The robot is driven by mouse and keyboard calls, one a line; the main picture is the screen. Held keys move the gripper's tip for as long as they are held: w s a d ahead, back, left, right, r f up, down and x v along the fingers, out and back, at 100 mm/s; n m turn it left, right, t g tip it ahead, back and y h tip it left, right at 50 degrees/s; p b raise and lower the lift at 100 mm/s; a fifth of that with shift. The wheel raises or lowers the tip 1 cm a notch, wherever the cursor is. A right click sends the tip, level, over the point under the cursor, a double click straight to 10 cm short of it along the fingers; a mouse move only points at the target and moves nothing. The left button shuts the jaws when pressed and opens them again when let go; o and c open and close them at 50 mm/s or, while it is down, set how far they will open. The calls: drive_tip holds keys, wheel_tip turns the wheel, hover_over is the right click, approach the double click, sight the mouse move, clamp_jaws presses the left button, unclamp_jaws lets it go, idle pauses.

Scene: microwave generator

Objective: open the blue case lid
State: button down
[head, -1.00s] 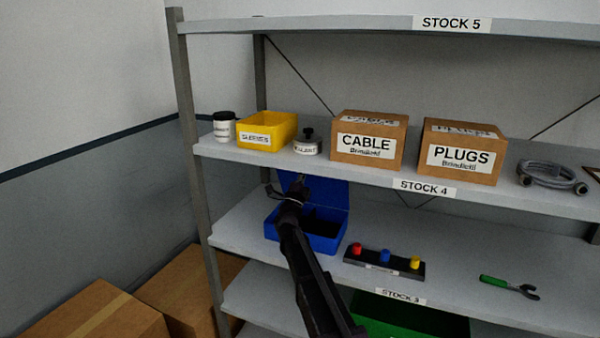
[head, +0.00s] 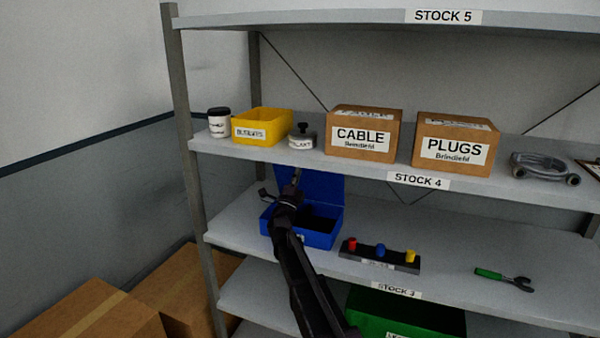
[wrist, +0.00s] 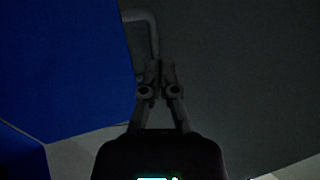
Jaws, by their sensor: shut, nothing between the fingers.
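The blue case (head: 318,237) stands on the shelf below the STOCK 4 board. Its lid (head: 325,187) is raised and stands upright at the back, and the dark inside shows. My gripper (head: 296,178) is in front of the case's left part and hides some of the lid and opening. In the wrist view my gripper (wrist: 158,66) is shut with nothing between its fingers. The blue lid (wrist: 60,60) fills the left of that view, apart from the fingers.
A dark strip with red, blue and yellow knobs (head: 380,255) lies right of the case. A green-handled tool (head: 504,279) lies further right. The shelf with the CABLE box (head: 366,135) and yellow bin (head: 263,128) is above. A grey bent handle (wrist: 150,30) shows beyond my fingers.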

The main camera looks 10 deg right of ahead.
drive_tip(key=r+b+v, duration=0.1)
drive_tip(key=b+v, duration=0.3)
drive_tip(key=v, duration=0.6)
drive_tip(key=shift+s+a+b, duration=0.25)
drive_tip(key=shift+s+b, duration=0.15)
drive_tip(key=shift+s, duration=0.1)
drive_tip(key=shift+f, duration=0.1)
